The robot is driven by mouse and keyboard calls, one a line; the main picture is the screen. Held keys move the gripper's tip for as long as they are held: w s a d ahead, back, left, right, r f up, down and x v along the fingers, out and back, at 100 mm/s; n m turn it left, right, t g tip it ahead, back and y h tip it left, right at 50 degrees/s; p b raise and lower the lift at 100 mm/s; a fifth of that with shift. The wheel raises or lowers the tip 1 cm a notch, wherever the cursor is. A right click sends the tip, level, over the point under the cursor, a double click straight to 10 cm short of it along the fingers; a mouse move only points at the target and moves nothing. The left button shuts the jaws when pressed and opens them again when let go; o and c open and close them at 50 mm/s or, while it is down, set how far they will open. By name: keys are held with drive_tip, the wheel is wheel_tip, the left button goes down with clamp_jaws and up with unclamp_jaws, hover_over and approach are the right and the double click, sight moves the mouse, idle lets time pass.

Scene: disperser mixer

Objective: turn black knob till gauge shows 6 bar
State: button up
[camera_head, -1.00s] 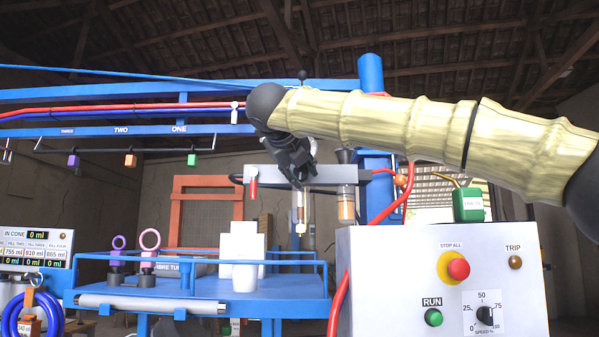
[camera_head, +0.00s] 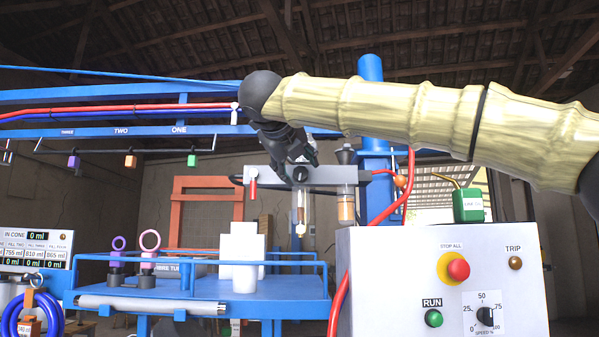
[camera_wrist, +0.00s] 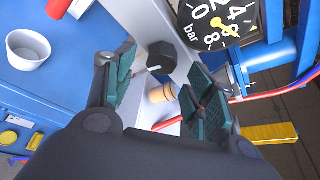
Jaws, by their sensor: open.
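The black knob (camera_wrist: 163,57) has a white line and sits on a grey bar, between my fingers in the wrist view and beyond their tips. It also shows in the head view (camera_head: 300,174). My gripper (camera_wrist: 163,88) is open, with a green-padded finger to either side; nothing is held. In the head view my gripper (camera_head: 300,157) is just above the knob. The gauge (camera_wrist: 218,22) has a black face marked bar, cut off at the top. Its yellow needle points to the lower right, between 4 and 8.
A filter bowl (camera_head: 346,205) hangs right of the knob, and a red handle (camera_head: 252,182) is at the bar's left. A red hose (camera_head: 385,212) runs at the right. A white cup (camera_wrist: 28,50) stands on the blue bench. The grey control panel (camera_head: 390,275) is in front.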

sight(301, 175)
drive_tip(key=v, duration=0.9)
drive_tip(key=shift+w, duration=0.1)
drive_tip(key=w+d+f+m+t+h+p, duration=0.25)
drive_tip(key=w+m+t+p, duration=0.2)
drive_tip(key=p, duration=0.35)
drive_tip(key=s+f+m+t+y+p, duration=0.3)
drive_tip(key=f+m+t+y+p, duration=0.1)
drive_tip(key=f+p, duration=0.2)
drive_tip(key=shift+n, duration=0.25)
drive_tip(key=p+x, duration=0.5)
drive_tip(key=x, duration=0.4)
drive_tip(key=shift+w+a+r, duration=0.1)
drive_tip(key=shift+a, duration=0.1)
drive_tip(key=shift+w+r+p, duration=0.1)
drive_tip(key=shift+w+p, duration=0.3)
drive_tip(key=shift+w, duration=0.2)
drive_tip(key=c, duration=1)
